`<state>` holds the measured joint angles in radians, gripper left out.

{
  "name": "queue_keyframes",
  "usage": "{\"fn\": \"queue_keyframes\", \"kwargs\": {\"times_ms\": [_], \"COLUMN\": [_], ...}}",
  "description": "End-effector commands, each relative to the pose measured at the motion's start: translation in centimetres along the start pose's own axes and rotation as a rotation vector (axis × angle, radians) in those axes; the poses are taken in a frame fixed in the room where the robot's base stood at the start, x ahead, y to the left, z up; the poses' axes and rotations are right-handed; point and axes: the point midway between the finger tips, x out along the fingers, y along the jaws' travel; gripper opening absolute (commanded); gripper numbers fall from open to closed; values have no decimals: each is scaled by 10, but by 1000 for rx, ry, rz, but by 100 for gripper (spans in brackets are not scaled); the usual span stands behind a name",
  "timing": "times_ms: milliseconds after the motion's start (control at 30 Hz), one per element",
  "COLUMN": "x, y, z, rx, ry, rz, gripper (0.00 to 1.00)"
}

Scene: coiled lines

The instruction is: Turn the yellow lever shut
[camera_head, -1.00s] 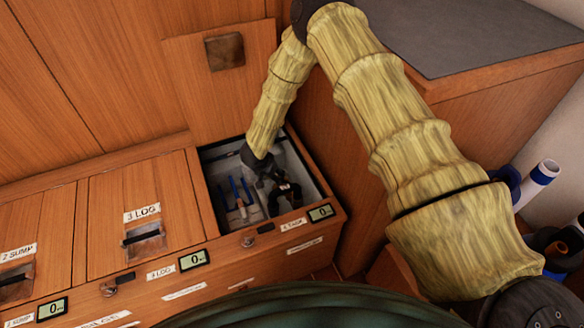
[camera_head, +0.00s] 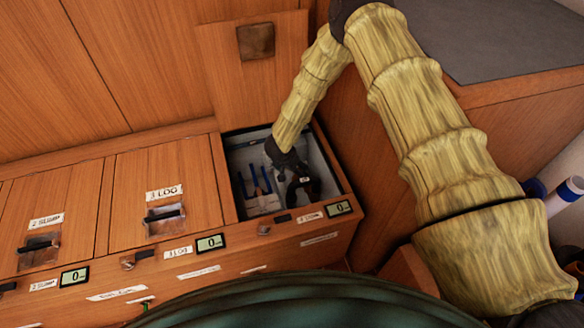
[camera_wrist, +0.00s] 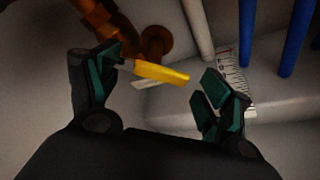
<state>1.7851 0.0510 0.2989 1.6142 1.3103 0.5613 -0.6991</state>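The yellow lever (camera_wrist: 160,71) shows in the wrist view, lying roughly crosswise between the two fingers of my gripper (camera_wrist: 163,76). Its left end meets or passes by the left finger; I cannot tell if they touch. Its free right end stops short of the right finger, with a visible gap. The fingers are apart. An orange-brown pipe fitting (camera_wrist: 152,42) is behind the lever's left end. In the head view my gripper (camera_head: 299,182) is down inside the open compartment (camera_head: 236,153), and the lever is hidden there.
Blue lines (camera_wrist: 296,38) and a pale pipe (camera_wrist: 198,28) stand to the right in the wrist view, beside a printed scale strip (camera_wrist: 230,75). The raised wooden lid (camera_head: 258,85) stands behind the compartment. A closed lid marked LOG (camera_head: 165,192) is to its left.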

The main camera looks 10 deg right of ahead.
Motion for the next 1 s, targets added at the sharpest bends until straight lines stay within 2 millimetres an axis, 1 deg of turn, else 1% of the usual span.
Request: {"fn": "queue_keyframes", "kwargs": {"times_ms": [233,367,467,800,1000], "x": [-2,-10,-22,-79,-106], "y": [-1,-2,-2,-2,-1], "z": [-1,-2,-2,-2,-1], "rx": [1,0,0,0,1], "ry": [2,2,2,2,2], "rz": [-2,-3,-3,-3,-2], "gripper": [79,79,79,79,79]}}
